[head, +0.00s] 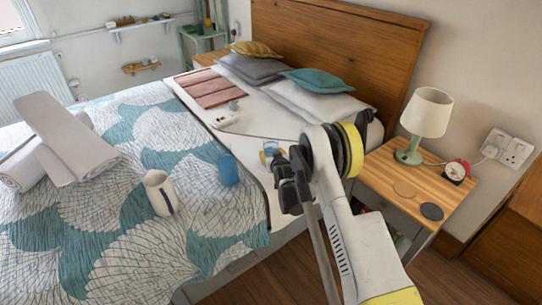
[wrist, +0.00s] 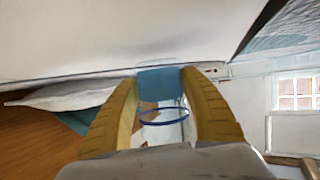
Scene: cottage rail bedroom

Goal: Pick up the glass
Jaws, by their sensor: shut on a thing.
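The glass (head: 271,147) is small and bluish, at the end of my gripper (head: 272,156), above the near edge of the bed's pale sheet. In the wrist view the glass (wrist: 161,84) sits between the two yellow fingers of my gripper (wrist: 160,88), with its blue ring-shaped rim towards the camera. The fingers are shut on its sides. In the head view my gripper hides part of it. I cannot tell its exact height above the bed.
A blue tumbler (head: 228,170) and a cream mug (head: 160,192) stand on the patterned duvet (head: 130,250). Rolled towels (head: 65,140) lie at left. The nightstand (head: 455,195) at right holds a green lamp (head: 428,115), a red alarm clock (head: 456,171) and two coasters.

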